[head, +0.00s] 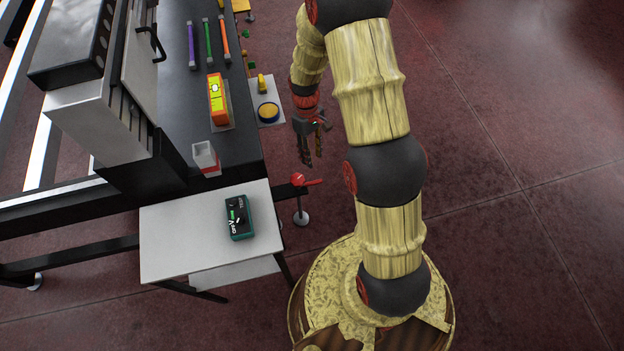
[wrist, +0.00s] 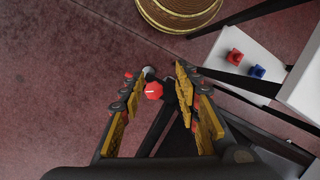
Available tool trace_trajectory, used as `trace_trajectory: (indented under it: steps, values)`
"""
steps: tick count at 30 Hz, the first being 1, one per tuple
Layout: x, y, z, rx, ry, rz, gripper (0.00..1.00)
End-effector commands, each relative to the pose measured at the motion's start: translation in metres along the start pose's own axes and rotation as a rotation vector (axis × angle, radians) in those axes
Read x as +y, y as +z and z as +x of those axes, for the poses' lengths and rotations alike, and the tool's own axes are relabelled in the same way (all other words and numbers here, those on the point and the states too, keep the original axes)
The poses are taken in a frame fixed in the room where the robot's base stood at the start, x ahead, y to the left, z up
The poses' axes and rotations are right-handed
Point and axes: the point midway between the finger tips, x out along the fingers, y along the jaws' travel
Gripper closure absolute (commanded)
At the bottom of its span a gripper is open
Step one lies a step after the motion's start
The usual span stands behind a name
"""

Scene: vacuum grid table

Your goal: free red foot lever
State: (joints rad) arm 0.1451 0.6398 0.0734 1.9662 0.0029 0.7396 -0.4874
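The red foot lever (head: 301,179) sits at the table's edge in the head view, above a round-based post, with its thin red arm pointing right. In the wrist view the red part of the lever (wrist: 153,91) shows between my finger lines, nearer the left finger. My gripper (head: 307,163) points down just above the lever in the head view. In the wrist view my gripper (wrist: 160,82) is open, with the fingers wide apart and nothing held. I cannot tell the exact height gap between fingertips and lever.
A white side table (head: 180,235) carries a teal meter (head: 239,218). The dark table (head: 175,95) holds an orange-yellow level (head: 217,98) and several coloured sticks. A red block (wrist: 235,57) and a blue block (wrist: 257,71) lie on a white shelf. Floor to the right is clear.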

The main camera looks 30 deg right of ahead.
Motion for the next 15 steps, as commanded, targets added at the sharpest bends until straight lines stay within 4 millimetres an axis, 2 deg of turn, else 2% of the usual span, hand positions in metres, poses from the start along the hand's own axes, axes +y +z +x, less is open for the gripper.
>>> trace_trajectory:
  steps: [1, 8, 15]
  values:
    - [0.005, -0.006, 0.019, -0.015, -0.010, -0.030, 0.68]
    - [0.029, -0.035, 0.097, -0.038, -0.034, -0.221, 0.68]
    - [0.057, -0.070, 0.184, -0.016, -0.031, -0.539, 0.68]
